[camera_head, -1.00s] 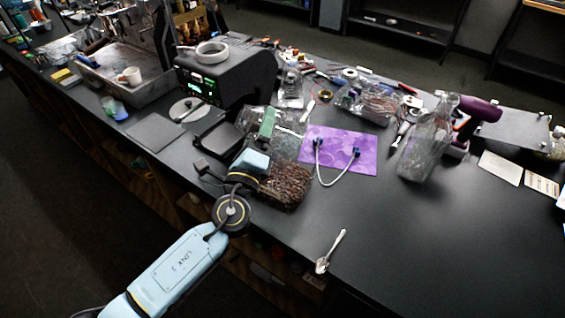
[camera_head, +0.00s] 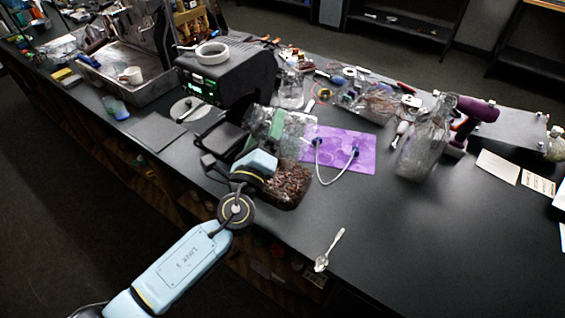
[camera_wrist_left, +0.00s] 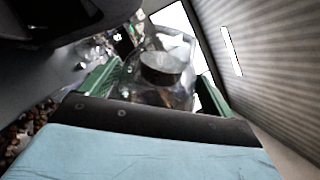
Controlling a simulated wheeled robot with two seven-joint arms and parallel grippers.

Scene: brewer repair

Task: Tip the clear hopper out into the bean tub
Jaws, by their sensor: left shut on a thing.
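The clear hopper (camera_head: 292,131) is held up by my left gripper (camera_head: 274,128), whose green fingers are shut on it. In the left wrist view the see-through hopper (camera_wrist_left: 178,48) sits between the green fingers (camera_wrist_left: 158,90), with a dark round part showing at it. It looks tilted; its exact angle is hard to tell. The bean tub (camera_head: 288,186), full of brown beans, stands near the counter's front edge, just below and in front of the hopper. My left wrist hides its left part. Beans (camera_wrist_left: 20,132) also show at the left of the wrist view. My right gripper is not in view.
A black machine (camera_head: 225,80) with a tape roll on top stands behind. A purple mat (camera_head: 345,146) with a white cable lies right of the hopper. A clear bottle (camera_head: 422,145) and purple drill (camera_head: 476,115) are farther right. A spoon (camera_head: 328,250) lies on the otherwise clear front counter.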

